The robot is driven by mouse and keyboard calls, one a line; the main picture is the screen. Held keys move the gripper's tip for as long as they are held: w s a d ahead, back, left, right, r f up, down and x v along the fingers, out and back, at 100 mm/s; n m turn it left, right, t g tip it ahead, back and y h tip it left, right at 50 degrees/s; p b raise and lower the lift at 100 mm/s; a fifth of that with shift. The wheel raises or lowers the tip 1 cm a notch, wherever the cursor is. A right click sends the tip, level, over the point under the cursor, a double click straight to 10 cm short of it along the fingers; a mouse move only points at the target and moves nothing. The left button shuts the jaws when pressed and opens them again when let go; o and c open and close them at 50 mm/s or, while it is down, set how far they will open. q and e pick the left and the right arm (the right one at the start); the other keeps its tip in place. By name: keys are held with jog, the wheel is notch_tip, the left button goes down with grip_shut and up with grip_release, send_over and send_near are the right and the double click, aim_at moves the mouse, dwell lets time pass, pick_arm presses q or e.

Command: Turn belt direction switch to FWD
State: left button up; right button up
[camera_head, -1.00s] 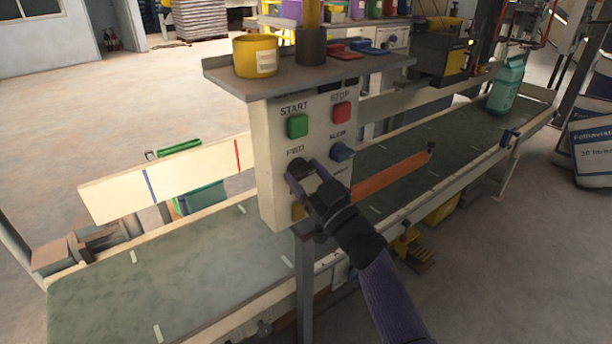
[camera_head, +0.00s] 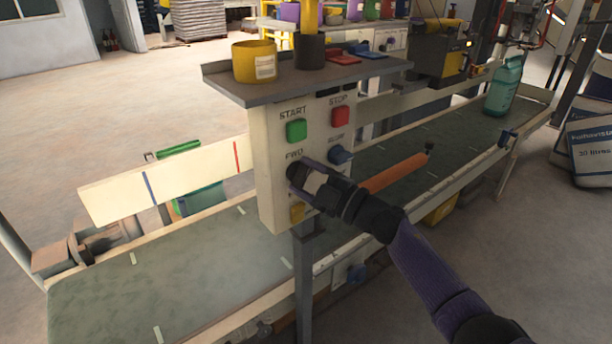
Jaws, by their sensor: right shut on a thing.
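The control panel (camera_head: 264,150) is a pale box on a post beside the belt (camera_head: 190,270). The FWD label (camera_head: 294,155) shows just above my right gripper (camera_head: 296,178). My right gripper is at the panel's face, shut on the belt direction switch under that label. The gripper hides the switch, so its setting cannot be seen. My left gripper is not in view.
A shelf (camera_head: 230,87) over the panel holds a yellow pot (camera_head: 255,62) and a dark post base. An orange bar (camera_head: 395,174) lies behind my right arm. A teal bottle (camera_head: 503,88) stands on the belt's far end. Sacks (camera_head: 590,140) stand at right.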

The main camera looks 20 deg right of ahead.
jog(key=n, duration=0.2)
jog(key=n+g+p, duration=0.1)
jog(key=n, duration=0.1)
jog(key=shift+r+g+h, duration=0.1)
jog(key=shift+g+h, duration=0.2)
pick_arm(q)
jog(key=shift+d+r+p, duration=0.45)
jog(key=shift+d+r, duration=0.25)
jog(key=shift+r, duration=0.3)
pick_arm(e)
jog(key=shift+n, duration=0.8)
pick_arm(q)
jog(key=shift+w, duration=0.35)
pick_arm(e)
jog(key=shift+g, duration=0.3)
jog(key=o, duration=1.2)
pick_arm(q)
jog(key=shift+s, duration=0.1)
pick_arm(e)
jog(key=shift+o, duration=0.2)
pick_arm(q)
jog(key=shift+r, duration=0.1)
